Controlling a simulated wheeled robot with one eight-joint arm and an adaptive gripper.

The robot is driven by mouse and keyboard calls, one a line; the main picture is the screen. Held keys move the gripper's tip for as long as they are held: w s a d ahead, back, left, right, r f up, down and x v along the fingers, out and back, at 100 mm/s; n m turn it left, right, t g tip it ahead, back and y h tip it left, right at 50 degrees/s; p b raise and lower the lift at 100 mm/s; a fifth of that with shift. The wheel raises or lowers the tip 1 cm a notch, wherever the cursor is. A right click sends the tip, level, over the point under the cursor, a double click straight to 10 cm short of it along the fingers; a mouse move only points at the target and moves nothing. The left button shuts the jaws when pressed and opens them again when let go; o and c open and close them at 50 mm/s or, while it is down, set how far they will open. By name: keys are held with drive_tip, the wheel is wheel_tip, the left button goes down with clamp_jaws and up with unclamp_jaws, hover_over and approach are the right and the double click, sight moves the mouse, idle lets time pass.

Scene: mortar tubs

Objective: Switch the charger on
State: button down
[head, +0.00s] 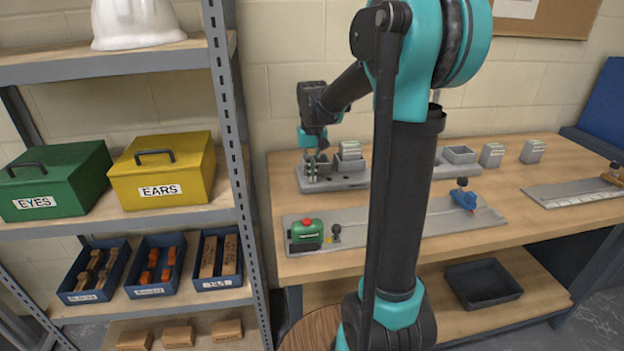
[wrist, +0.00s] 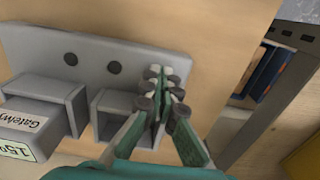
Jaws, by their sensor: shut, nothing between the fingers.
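A grey unit that looks like the charger (head: 345,182) stands at the back left of the bench. A labelled grey block (wrist: 25,128) sits at the left bay; the right bay (wrist: 105,125) is partly hidden by my fingers. My gripper (head: 314,165) points down over the charger's left end in the head view. In the wrist view my gripper (wrist: 163,85) is shut and empty, over the plate's end. I cannot tell whether it touches, or which part is the switch.
In front lies a grey board (head: 430,226) with a green device (head: 306,236) and a blue tool (head: 463,200). More grey blocks (head: 491,155) stand at the back right. A shelf rack (head: 232,130) rises close to the bench's left.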

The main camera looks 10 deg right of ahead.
drive_tip(key=shift+r, duration=3.4)
